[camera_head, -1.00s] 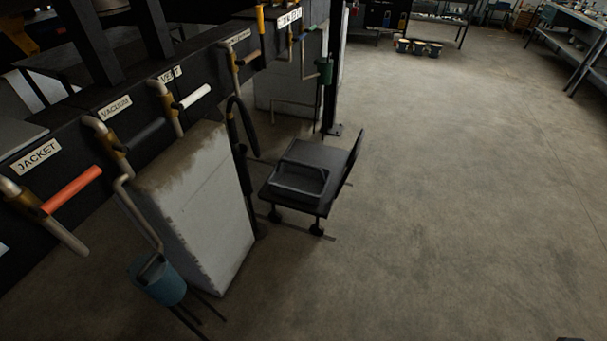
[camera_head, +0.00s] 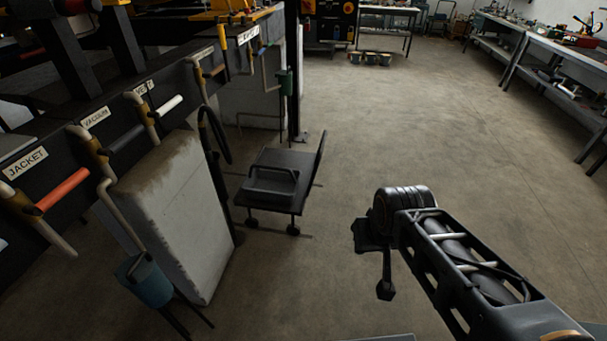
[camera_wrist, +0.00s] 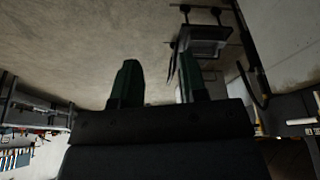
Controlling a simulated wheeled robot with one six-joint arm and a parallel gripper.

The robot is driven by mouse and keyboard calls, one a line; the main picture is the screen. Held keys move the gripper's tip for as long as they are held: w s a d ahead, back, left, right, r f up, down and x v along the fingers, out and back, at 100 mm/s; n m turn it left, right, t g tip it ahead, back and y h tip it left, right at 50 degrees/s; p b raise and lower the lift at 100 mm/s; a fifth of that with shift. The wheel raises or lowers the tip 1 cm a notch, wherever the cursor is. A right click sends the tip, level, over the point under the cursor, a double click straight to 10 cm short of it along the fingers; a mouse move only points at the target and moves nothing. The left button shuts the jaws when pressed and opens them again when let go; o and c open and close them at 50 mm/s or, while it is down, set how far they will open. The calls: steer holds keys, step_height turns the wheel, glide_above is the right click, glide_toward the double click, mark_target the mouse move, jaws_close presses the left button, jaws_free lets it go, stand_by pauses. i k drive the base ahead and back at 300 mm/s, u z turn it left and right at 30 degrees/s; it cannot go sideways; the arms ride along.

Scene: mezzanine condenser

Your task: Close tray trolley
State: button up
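The tray trolley (camera_head: 262,197) is a low dark cart on small wheels, standing on the floor left of centre in the head view. A dark tray-like piece with a raised rim (camera_head: 270,180) is on its top. A thin flat panel (camera_head: 314,160) stands up, tilted, along its right side. The trolley also shows upside down at the upper right of the wrist view (camera_wrist: 205,47). My gripper (camera_wrist: 158,60) has its two green-dark fingers apart with nothing between them. It is apart from the trolley. My arm is to the right of the trolley in the head view.
A pale concrete block (camera_head: 178,215) stands left of the trolley, with labelled valves and pipes above it. A blue bucket (camera_head: 145,280) is at the lower left. A dark post (camera_head: 293,90) stands behind the trolley. Open floor (camera_head: 430,120) lies to the right, with workbenches (camera_head: 545,50) beyond.

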mark_target(309, 163)
steer(key=z, duration=0.25)
steer(key=i, duration=2.55)
steer(key=u, duration=0.75)
